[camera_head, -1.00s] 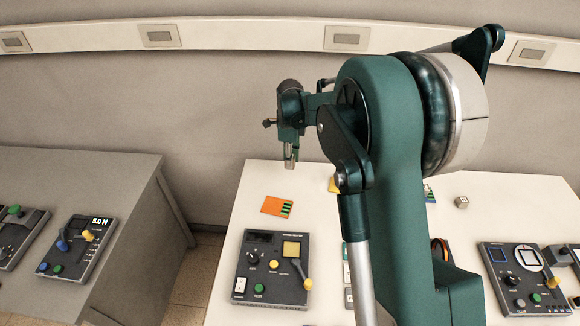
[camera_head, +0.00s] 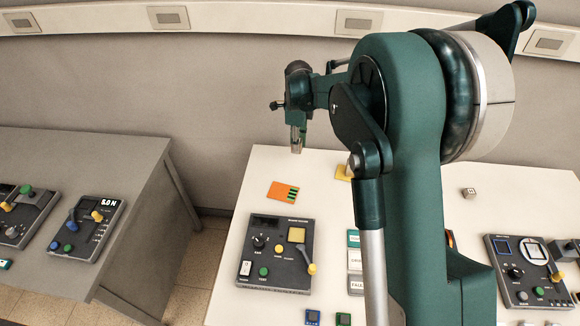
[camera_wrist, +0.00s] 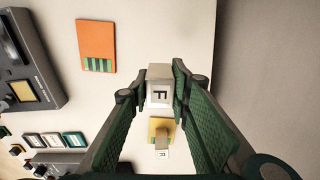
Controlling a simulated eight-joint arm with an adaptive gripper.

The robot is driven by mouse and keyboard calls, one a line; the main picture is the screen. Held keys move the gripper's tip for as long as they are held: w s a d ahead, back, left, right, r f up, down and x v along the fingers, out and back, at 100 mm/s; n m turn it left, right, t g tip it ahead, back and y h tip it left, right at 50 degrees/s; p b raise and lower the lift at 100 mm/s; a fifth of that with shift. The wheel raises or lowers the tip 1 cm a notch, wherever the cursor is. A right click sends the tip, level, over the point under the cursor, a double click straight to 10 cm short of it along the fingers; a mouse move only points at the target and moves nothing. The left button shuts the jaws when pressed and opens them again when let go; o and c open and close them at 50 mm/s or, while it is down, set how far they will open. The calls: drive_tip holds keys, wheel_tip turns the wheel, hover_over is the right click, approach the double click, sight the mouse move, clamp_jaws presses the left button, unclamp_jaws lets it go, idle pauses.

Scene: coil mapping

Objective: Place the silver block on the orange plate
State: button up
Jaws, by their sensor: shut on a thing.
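My gripper (camera_wrist: 156,88) is shut on a silver block (camera_wrist: 159,87) with a dark letter F on its visible face. In the head view my gripper (camera_head: 297,147) hangs above the far left part of the white table, and the block is small between its fingertips. The orange plate (camera_wrist: 96,38) has a green striped edge and lies flat on the table, apart from the gripper, up and left of the block in the wrist view. In the head view the orange plate (camera_head: 281,190) shows below and slightly left of the gripper, with its visible top bare.
A yellow plate (camera_head: 343,172) lies right of the orange one; in the wrist view a small lettered block (camera_wrist: 162,140) shows over it. A control panel (camera_head: 277,253) stands nearer. Another small block (camera_head: 468,192) lies far right. My arm hides the table's middle.

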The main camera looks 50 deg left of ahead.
drive_tip(key=s+d+n+p, duration=0.1)
drive_tip(key=s+d, duration=0.6)
drive_tip(key=s, duration=0.5)
drive_tip(key=shift+s+r, duration=0.15)
drive_tip(key=shift+r, duration=0.3)
drive_tip(key=shift+a, duration=0.1)
hover_over(283, 192)
drive_tip(key=shift+f, duration=3.15)
drive_tip(key=shift+f, duration=1.85)
drive_tip(key=shift+f+b, duration=0.15)
drive_tip(key=shift+b, duration=0.2)
drive_tip(key=o, duration=1)
